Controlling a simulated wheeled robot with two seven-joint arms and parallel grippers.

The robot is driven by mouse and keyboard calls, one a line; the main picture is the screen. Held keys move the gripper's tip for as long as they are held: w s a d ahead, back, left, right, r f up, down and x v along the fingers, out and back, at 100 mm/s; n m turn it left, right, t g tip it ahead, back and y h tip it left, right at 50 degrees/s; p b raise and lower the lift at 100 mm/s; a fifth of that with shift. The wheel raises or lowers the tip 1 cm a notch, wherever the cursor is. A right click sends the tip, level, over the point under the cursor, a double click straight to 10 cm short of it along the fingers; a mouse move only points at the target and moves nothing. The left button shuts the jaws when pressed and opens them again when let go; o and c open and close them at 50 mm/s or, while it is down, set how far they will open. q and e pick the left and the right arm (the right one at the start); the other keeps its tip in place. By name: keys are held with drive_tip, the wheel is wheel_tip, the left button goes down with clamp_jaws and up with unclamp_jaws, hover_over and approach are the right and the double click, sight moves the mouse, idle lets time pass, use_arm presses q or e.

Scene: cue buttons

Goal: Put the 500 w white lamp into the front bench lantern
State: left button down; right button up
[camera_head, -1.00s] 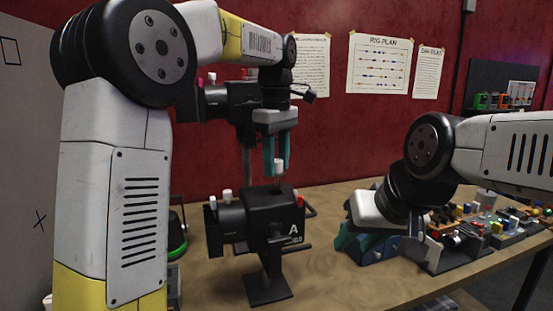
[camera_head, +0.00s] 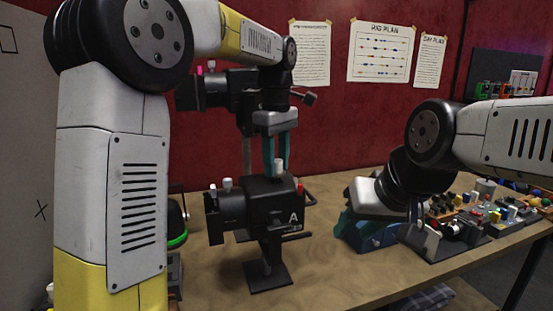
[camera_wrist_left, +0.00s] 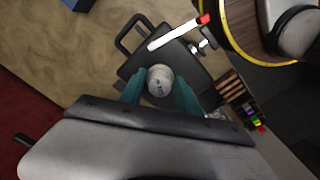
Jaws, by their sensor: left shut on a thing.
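The front bench lantern (camera_head: 262,208) is a black box marked "A" on a stand, with its top opening facing up. My left gripper (camera_head: 277,160) points straight down above it and is shut on a white lamp (camera_head: 279,166). The lamp's lower end is at the lantern's top and is hidden there; I cannot tell how deep it sits. In the left wrist view the lamp's round white top (camera_wrist_left: 160,80) shows between the teal fingers, over the dark lantern (camera_wrist_left: 190,62). My right gripper (camera_head: 346,224) hangs low over the bench at right; its fingers are partly hidden.
A second black lantern (camera_head: 225,88) hangs behind, close to my left wrist. A blue item (camera_head: 378,238) and parts trays (camera_head: 490,222) lie at right. A green-ringed item (camera_head: 177,239) stands at left. The bench (camera_head: 325,265) is bare right of the lantern stand.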

use_arm(q)
drive_tip(key=shift+f, duration=0.9)
drive_tip(key=c, duration=0.8)
unclamp_jaws()
wheel_tip(320, 180, up, 8)
drive_tip(key=shift+f, duration=0.15)
